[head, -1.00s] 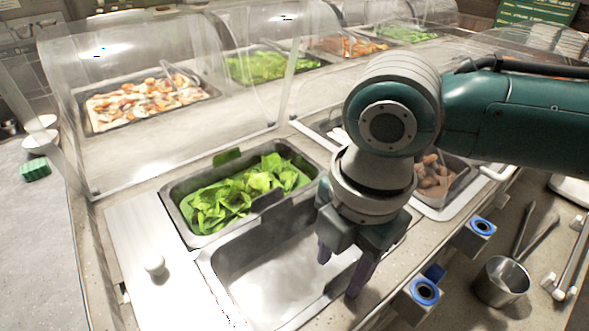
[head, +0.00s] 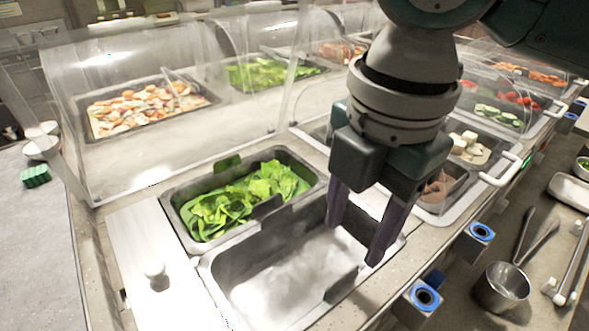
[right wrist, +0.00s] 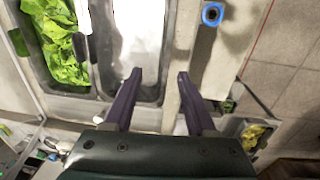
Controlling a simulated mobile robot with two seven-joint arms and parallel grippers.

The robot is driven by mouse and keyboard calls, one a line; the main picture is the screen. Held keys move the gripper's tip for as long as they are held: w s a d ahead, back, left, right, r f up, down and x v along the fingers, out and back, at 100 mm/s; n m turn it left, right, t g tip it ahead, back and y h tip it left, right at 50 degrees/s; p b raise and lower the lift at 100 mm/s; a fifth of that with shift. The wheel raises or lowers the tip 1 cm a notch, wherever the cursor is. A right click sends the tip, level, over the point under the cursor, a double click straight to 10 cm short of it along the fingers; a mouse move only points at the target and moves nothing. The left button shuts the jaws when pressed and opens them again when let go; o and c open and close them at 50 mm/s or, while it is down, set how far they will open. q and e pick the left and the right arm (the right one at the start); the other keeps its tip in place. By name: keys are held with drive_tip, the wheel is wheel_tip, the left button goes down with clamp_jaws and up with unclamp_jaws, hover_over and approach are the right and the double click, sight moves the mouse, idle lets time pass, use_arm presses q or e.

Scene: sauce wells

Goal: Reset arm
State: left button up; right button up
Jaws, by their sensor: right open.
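My right gripper (head: 352,235) is open and empty, with its two purple fingers pointing down. In the head view it hangs over the right part of the empty steel well (head: 262,250). In the right wrist view the open fingers (right wrist: 158,82) show with nothing between them, beside the same well (right wrist: 140,30). My left gripper is not in view.
A pan of green lettuce (head: 240,200) sits behind the empty well. A metal lid with a knob (head: 160,240) lies to the left. Clear guards (head: 170,110) stand behind. A steel cup (head: 500,287) and tongs (head: 535,240) are at the right.

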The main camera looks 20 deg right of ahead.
drive_tip(key=shift+r, duration=0.7)
drive_tip(key=shift+a, duration=0.1)
drive_tip(key=s+a+f+m+y, duration=0.1)
drive_tip(key=s+a+m, duration=0.1)
drive_tip(key=m, duration=0.1)
drive_tip(key=s+a+f+m+t+y, duration=0.1)
drive_tip(key=s+a+m, duration=0.1)
drive_tip(key=m, duration=0.1)
drive_tip(key=s+a+f+m+t+y, duration=0.1)
drive_tip(key=s+a+m, duration=0.1)
drive_tip(key=m, duration=0.1)
drive_tip(key=shift+s+f, duration=0.1)
drive_tip(key=shift+s, duration=0.25)
drive_tip(key=s+d+f+m+h, duration=0.1)
drive_tip(key=s+d+m+h, duration=0.2)
drive_tip(key=s+d+m, duration=0.65)
wheel_tip(320, 180, up, 30)
drive_tip(key=w+d+m+p, duration=0.1)
drive_tip(key=w+p, duration=0.1)
drive_tip(key=p, duration=2.8)
drive_tip(key=shift+f+t+p, duration=0.15)
drive_tip(key=shift+t+p, duration=0.2)
drive_tip(key=shift+t, duration=0.05)
